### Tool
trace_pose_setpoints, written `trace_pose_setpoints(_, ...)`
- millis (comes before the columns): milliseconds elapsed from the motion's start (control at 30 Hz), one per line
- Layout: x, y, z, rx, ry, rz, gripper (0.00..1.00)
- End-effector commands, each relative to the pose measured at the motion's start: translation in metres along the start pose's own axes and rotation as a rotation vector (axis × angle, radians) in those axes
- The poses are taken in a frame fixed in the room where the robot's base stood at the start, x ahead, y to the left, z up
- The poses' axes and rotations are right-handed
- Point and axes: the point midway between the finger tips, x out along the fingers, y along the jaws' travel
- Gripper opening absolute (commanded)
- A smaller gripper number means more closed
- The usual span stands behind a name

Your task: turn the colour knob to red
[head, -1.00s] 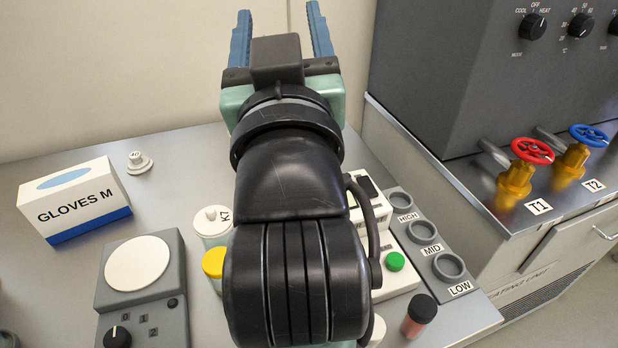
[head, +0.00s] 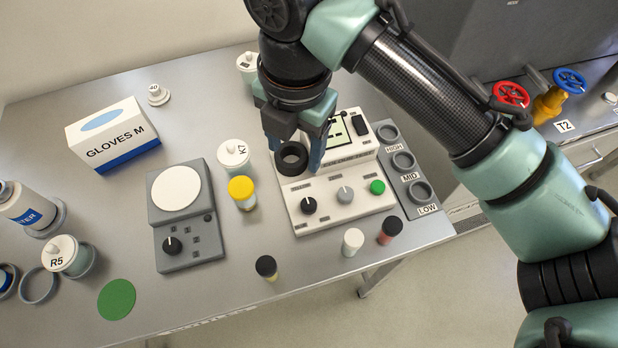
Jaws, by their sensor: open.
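A white instrument (head: 290,218) stands on the bench with a black knob (head: 308,206), a grey knob (head: 345,195) and a green button (head: 377,187) along its front. The labels by the knobs are too small to read, so I cannot tell which is the colour knob or where it points. My gripper (head: 294,158) is open and empty, pointing down over the instrument's back left part. A black ring-shaped well (head: 291,158) shows between its fingers, behind the black knob. My gripper partly hides the instrument's back.
A grey rack (head: 412,180) marked HIGH, MID and LOW adjoins the instrument's right. A yellow-capped vial (head: 242,193) stands left, a white-capped vial (head: 352,241) and dark-capped vial (head: 390,231) in front. A grey stirrer (head: 190,248) with its own black knob is further left.

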Motion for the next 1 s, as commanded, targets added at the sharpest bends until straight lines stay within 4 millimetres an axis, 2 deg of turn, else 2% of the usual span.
trace_pose_setpoints(33,0.003,-0.014,0.001,-0.021,0.017,-0.042,0.66)
trace_pose_setpoints(133,0.008,-0.025,-0.001,-0.047,0.042,-0.079,0.66)
trace_pose_setpoints(333,0.032,-0.028,-0.003,-0.05,0.047,-0.081,0.66)
trace_pose_setpoints(700,0.106,-0.033,-0.006,-0.049,0.044,-0.078,0.66)
trace_pose_setpoints(833,0.123,-0.034,-0.006,-0.049,0.044,-0.077,0.66)
trace_pose_setpoints(1000,0.134,-0.034,-0.007,-0.051,0.043,-0.076,0.66)
